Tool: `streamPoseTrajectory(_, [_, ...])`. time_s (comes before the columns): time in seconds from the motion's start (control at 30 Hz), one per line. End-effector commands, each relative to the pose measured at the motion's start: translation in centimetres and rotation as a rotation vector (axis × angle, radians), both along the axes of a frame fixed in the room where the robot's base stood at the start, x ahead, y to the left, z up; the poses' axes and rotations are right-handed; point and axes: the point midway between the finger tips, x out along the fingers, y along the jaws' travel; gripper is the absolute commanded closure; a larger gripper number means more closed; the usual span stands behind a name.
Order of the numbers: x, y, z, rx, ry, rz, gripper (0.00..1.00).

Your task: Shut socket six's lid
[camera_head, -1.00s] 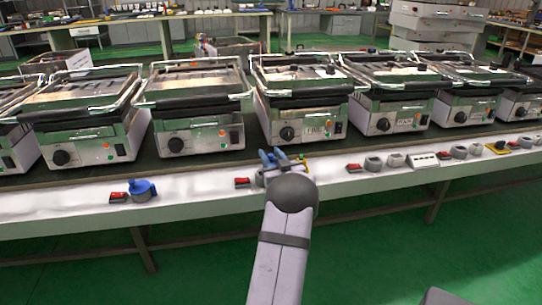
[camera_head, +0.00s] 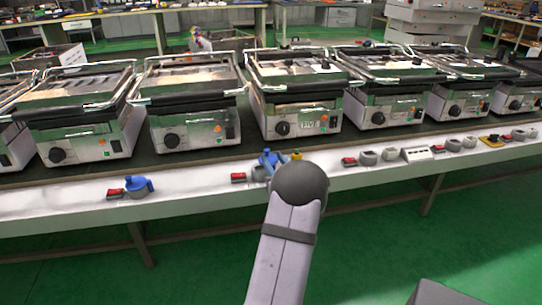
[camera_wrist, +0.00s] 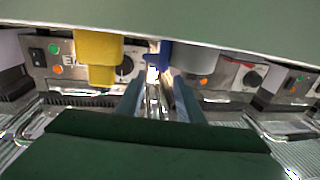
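A row of sockets runs along the white front ledge; no socket number is readable, so I cannot tell which is six. A blue socket (camera_head: 138,186) beside a red switch stands at the left of the head view. Another blue part (camera_head: 268,158) sits just beyond my gripper, left of a yellow part (camera_head: 297,155). The wrist view, which looks upside down, shows this blue part (camera_wrist: 165,52) and the yellow part (camera_wrist: 95,50) near my gripper (camera_wrist: 158,88). Its fingers are apart with a gap between them and nothing visibly held.
Several grills stand behind the ledge, one labelled FIVE (camera_head: 297,105). Red switches, including one (camera_head: 238,178) left of my gripper, and grey round sockets (camera_head: 368,158) line the ledge (camera_head: 195,185). The ledge between the two blue parts is mostly clear.

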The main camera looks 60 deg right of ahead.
Motion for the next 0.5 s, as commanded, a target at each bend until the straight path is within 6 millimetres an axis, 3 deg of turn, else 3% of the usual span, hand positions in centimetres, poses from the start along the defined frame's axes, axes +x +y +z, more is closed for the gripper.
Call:
streamPoseTrajectory(0.37, [-0.28,0.26,0.00,-0.001,-0.001,0.001,0.66])
streamPoseTrajectory(0.5, [0.65,0.78,0.06,-0.001,-0.001,0.017,0.66])
